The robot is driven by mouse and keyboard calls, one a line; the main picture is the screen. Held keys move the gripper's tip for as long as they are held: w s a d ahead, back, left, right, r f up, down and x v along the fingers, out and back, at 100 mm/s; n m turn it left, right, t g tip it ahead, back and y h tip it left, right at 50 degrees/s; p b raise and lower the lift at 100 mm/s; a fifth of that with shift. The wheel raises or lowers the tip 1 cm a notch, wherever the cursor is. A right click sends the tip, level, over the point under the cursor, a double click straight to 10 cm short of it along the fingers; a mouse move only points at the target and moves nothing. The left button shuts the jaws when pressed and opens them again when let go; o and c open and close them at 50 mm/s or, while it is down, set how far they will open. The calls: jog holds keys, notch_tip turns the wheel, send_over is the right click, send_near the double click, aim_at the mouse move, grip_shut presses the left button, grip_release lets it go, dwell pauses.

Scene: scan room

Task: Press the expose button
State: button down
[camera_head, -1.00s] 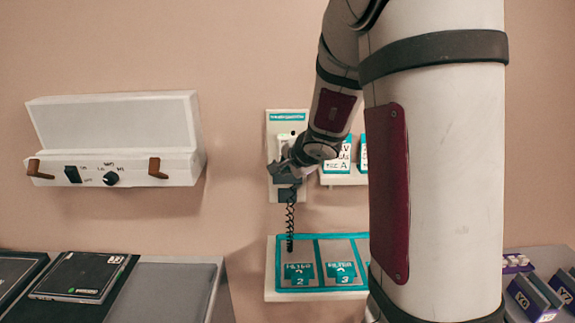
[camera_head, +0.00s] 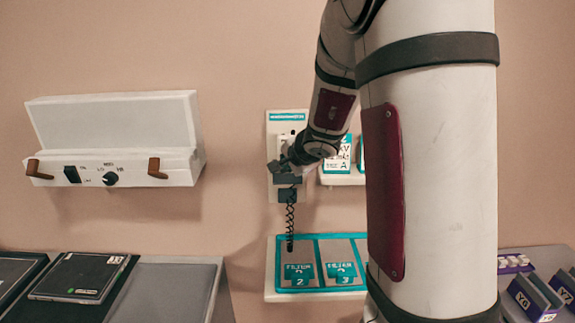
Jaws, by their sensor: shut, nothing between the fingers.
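A pale wall panel (camera_head: 288,117) with a teal label strip at its top hangs at the middle of the wall. A dark block (camera_head: 287,196) with a coiled black cord sits at the panel's lower part. My gripper (camera_head: 276,168) is shut and empty, in front of this panel, and covers much of its middle. I cannot tell whether its fingertips touch anything there. The expose button cannot be made out; the gripper and small size hide the details.
A white wall box (camera_head: 115,130) with a switch, knob and brown pegs hangs at left. A teal-edged filter tray (camera_head: 315,290) sits below the panel. Dark flat plates (camera_head: 80,277) lie at lower left, labelled blocks (camera_head: 530,295) at lower right. My arm blocks the right-centre wall.

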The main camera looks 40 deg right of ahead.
jog(key=shift+s, duration=0.1)
jog(key=shift+s+a+b, duration=0.5)
jog(key=shift+s+b, duration=0.05)
jog(key=shift+s, duration=0.1)
jog(key=shift+s+a+b, duration=0.5)
jog(key=shift+s+a, duration=0.2)
jog(key=shift+s, duration=0.35)
jog(key=shift+s+a+b, duration=0.45)
jog(key=shift+s+a, duration=0.25)
jog(key=shift+s, duration=0.35)
dwell(0.3)
jog(key=s+a+r+n+y, duration=0.3)
jog(key=a+r+n, duration=0.15)
jog(key=a, duration=0.45)
jog(key=s+a+r+n+y, duration=0.3)
jog(key=a+n, duration=0.3)
jog(key=a, duration=0.3)
jog(key=s+f+n+g+h, duration=0.2)
jog(key=s+n+g+h, duration=0.2)
jog(key=s, duration=1.2)
jog(key=n, duration=0.3)
jog(key=shift+s, duration=0.25)
